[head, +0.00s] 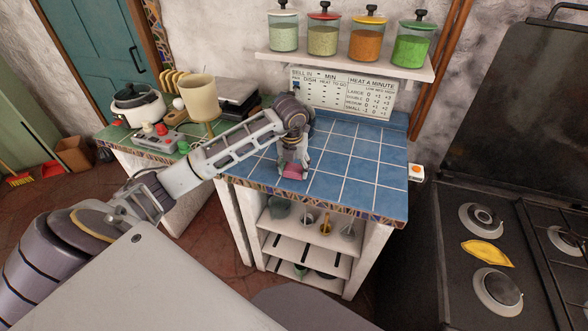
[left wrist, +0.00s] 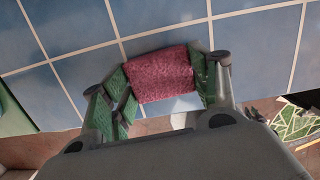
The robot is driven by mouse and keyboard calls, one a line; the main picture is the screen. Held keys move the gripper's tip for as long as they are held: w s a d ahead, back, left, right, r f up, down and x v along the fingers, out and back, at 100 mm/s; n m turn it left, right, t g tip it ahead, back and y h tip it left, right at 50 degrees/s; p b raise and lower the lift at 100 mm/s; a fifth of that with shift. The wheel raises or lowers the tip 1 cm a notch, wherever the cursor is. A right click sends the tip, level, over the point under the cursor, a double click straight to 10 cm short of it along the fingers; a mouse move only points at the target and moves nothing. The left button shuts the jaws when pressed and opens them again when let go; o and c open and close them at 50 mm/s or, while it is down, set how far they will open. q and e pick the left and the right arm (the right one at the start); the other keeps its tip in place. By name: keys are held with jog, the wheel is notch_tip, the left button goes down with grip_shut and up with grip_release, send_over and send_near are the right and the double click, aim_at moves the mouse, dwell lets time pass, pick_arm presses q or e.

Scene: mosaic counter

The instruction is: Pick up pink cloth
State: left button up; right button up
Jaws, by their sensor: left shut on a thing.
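The pink cloth (left wrist: 162,74) is a small folded rectangle between the fingers of my left gripper (left wrist: 165,82) in the left wrist view. The green finger pads touch its left and right ends, so the gripper is shut on it. In the head view the pink cloth (head: 294,170) shows below the left gripper (head: 293,165), near the front edge of the blue tiled counter (head: 347,190). I cannot tell whether the cloth touches the tiles or is just above them. My right gripper is not in view.
A shelf (head: 345,65) with several lidded jars hangs above the counter. A sign (head: 342,92) stands at the back. A rice cooker (head: 138,104) and a cream pot (head: 200,97) stand left. The stove (head: 510,240) is right. The counter's right part is clear.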

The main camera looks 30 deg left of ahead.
aim_at(294, 168)
pick_arm(q)
jog(key=shift+r, duration=0.7)
notch_tip(294, 168, up, 6)
jog(key=shift+r, duration=0.8)
jog(key=shift+r+b, duration=0.2)
jog(key=shift+b, duration=0.1)
jog(key=shift+r, duration=0.15)
jog(key=o, duration=0.4)
jog(key=shift+c, duration=0.2)
jog(key=c, duration=0.3)
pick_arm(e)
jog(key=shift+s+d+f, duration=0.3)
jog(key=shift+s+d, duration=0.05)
